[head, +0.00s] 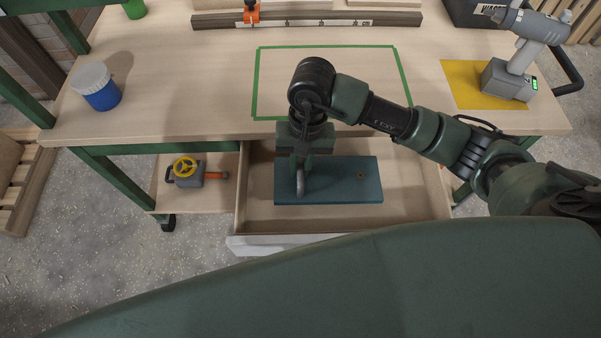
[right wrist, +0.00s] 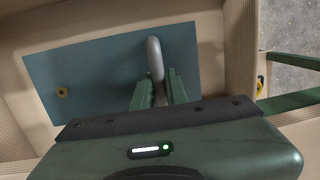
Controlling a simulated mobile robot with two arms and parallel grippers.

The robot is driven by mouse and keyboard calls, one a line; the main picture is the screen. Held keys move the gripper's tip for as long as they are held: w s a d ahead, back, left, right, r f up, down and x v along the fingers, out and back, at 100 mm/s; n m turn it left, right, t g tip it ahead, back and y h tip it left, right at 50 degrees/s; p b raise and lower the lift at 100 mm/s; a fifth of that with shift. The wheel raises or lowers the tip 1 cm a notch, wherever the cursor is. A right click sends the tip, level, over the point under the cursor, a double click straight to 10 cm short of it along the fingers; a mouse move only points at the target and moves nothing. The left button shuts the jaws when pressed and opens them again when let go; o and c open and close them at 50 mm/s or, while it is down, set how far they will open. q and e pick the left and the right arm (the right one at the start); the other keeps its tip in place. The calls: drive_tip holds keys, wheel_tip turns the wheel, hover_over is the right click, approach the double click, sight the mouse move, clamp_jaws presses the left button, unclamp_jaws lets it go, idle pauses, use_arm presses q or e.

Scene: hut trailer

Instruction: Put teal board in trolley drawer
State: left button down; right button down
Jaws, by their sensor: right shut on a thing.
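The teal board (head: 340,181) is a flat blue-green slab with a grey handle and a small brass-coloured spot. It is inside the open trolley drawer (head: 415,204), within the drawer's walls. My right gripper (head: 301,176) comes down from above and is shut on the board's handle. In the right wrist view the fingers (right wrist: 158,92) close around the grey handle, with the board (right wrist: 100,80) below. I cannot tell if the board touches the drawer floor. My left gripper is not in view.
The trolley top (head: 190,60) has a green tape outline (head: 257,85). A blue jar (head: 100,92) stands left, a drill (head: 512,75) on a yellow mat (head: 462,85) right. A lower shelf (head: 215,190) left of the drawer holds a tool with a yellow wheel (head: 186,171).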

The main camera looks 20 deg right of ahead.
drive_tip(key=shift+f, duration=2.3)
drive_tip(key=c, duration=1.4)
unclamp_jaws()
wheel_tip(320, 180, up, 12)
drive_tip(key=d+b, duration=0.1)
drive_tip(key=shift+w+d, duration=0.15)
drive_tip(key=shift+w, duration=0.25)
drive_tip(key=shift+r, duration=0.1)
